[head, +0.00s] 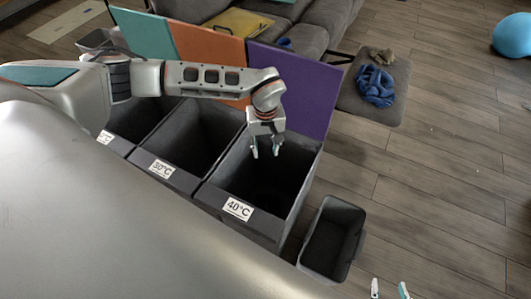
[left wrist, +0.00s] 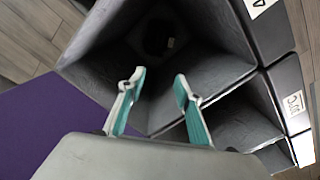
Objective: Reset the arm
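My left arm reaches in from the left of the head view, over the row of laundry bins. My left gripper (head: 265,152) hangs above the mouth of the 40°C bin (head: 238,208). In the left wrist view the two fingers (left wrist: 155,85) stand apart with nothing between them, and the bin's dark inside lies below. My right gripper (head: 390,290) shows only as two separate fingertips at the bottom edge of the head view, above bare floor. Nothing is visible between them, and the rest of it is out of view.
The 30°C bin (head: 163,168) stands left of the 40°C bin. Raised purple (head: 296,88), orange (head: 207,60) and teal (head: 146,33) panels rise behind the bins. A small grey basket (head: 333,238) stands to the right.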

